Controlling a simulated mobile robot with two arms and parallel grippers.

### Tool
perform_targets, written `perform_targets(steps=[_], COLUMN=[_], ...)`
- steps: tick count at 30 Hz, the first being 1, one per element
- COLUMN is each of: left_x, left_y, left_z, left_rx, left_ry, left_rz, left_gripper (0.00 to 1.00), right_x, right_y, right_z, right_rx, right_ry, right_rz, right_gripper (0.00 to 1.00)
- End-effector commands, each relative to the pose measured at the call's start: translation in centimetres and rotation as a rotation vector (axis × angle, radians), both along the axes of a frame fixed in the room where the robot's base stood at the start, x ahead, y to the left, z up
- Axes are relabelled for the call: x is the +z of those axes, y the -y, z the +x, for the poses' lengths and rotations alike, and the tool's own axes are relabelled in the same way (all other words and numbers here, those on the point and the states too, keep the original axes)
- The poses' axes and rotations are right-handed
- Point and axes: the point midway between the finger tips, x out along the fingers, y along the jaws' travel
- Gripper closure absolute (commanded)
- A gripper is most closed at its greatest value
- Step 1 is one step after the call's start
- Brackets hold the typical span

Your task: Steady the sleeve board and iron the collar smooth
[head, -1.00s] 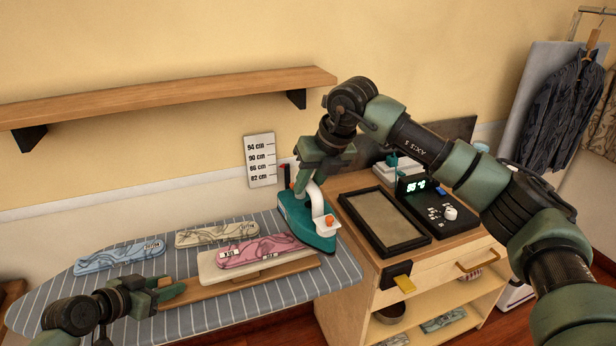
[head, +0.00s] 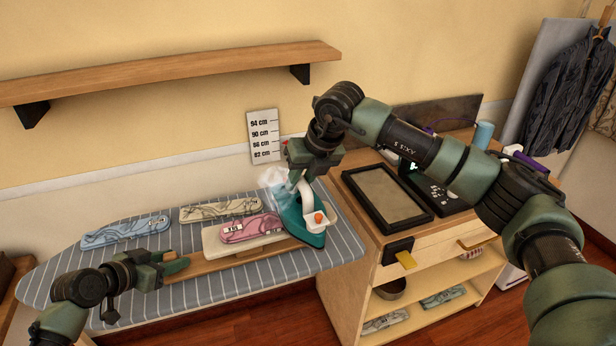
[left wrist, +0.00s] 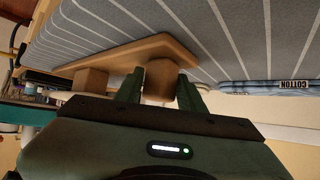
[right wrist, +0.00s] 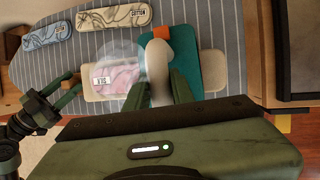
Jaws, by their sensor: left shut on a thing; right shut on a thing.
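The pink patterned collar (head: 246,228) lies on the pale padded top of the sleeve board (head: 212,243), which has a wooden base. My left gripper (head: 176,264) is shut on a wooden part of the board at its left end; the left wrist view shows the fingers around a wooden block (left wrist: 160,82). My right gripper (head: 307,172) is shut on the white handle of the teal iron (head: 311,238). The iron is at the collar's right end, with white steam by it. In the right wrist view, steam veils part of the collar (right wrist: 116,77); contact under the iron is hidden.
A blue strip (head: 126,231) and a cream strip (head: 219,208) lie behind on the striped ironing board (head: 200,294). A wooden cabinet (head: 372,255) with a framed tray (head: 387,194) stands to the right. A shelf (head: 170,72) hangs above.

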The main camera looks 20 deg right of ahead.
Motion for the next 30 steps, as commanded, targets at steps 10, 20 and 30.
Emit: perform_targets(steps=[10,20,30], left_x=[0.2,0.2,0.2], left_y=[0.1,0.1,0.1], left_z=[0.1,0.1,0.1], left_rx=[-0.001,0.0,0.0], left_ry=[0.003,0.005,0.005], left_rz=[-0.002,-0.003,-0.003], left_gripper=[1.0,1.0,1.0], right_x=[-0.1,-0.1,-0.1], right_y=[-2.9,-5.4,-7.9], right_z=[-0.2,-0.2,-0.2], right_rx=[0.007,0.007,0.006], right_ry=[-0.007,-0.007,-0.007], right_rz=[-0.001,0.0,0.0], right_gripper=[1.0,1.0,1.0])
